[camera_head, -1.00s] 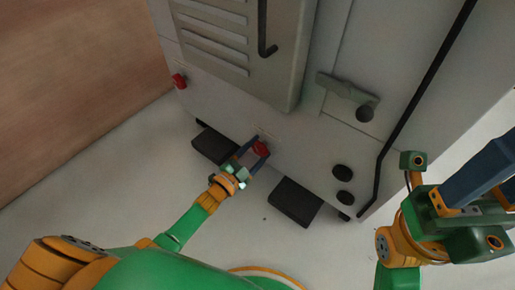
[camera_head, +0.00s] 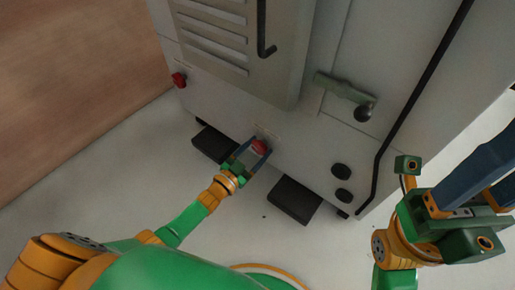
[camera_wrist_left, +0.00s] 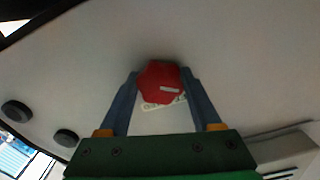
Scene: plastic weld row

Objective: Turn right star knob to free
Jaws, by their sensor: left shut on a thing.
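The right star knob (camera_head: 259,147) is a red knob low on the front of the grey machine (camera_head: 310,135). My left gripper (camera_head: 255,151) is shut on it, one blue finger on each side. In the left wrist view the knob (camera_wrist_left: 160,83) looks red and many-sided, with a short pale bar on its face. It sits between the fingertips of my left gripper (camera_wrist_left: 160,85). A pale label with lettering is partly hidden behind it. My right gripper (camera_head: 492,172) is at the right edge, away from the machine, with its fingers apart and tips partly cut off.
Another red knob (camera_head: 179,80) is at the machine's lower left corner. A lever handle (camera_head: 345,87), a black rod (camera_head: 415,105) and two black round parts (camera_head: 341,172) are to the right. Dark feet (camera_head: 295,201) stick out at the base. The pale floor in front is clear.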

